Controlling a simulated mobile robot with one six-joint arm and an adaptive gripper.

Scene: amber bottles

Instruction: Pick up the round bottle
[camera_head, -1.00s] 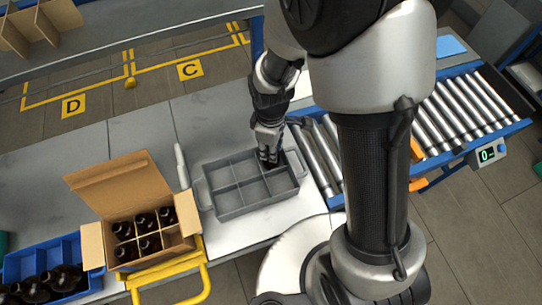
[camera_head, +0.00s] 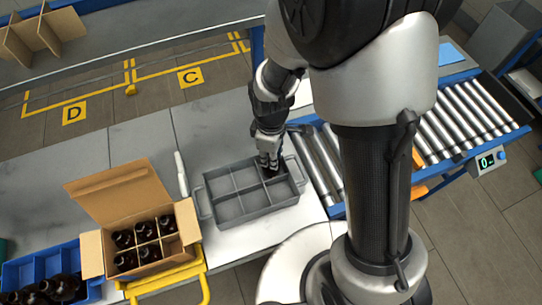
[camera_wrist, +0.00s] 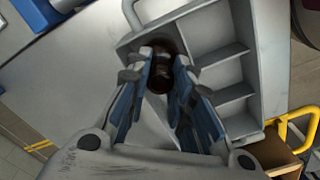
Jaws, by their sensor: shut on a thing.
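A dark amber bottle (camera_wrist: 160,70) stands in a corner compartment of the grey divided tray (camera_wrist: 222,52) in the wrist view. In the head view it is a dark shape (camera_head: 272,171) in the back right compartment of the tray (camera_head: 232,222), mostly hidden by my gripper (camera_head: 268,160). My gripper, pointing down from above, is shut on this bottle, with the blue-padded fingers (camera_wrist: 164,72) on either side of it. I cannot tell whether its base touches the tray floor. Its full shape is hidden.
An open cardboard carton (camera_head: 115,197) with several amber bottles stands left of the tray. A blue bin (camera_head: 42,264) with more bottles is at the lower left. A yellow frame (camera_head: 185,284) is in front of the carton. A roller conveyor (camera_head: 470,112) runs at right.

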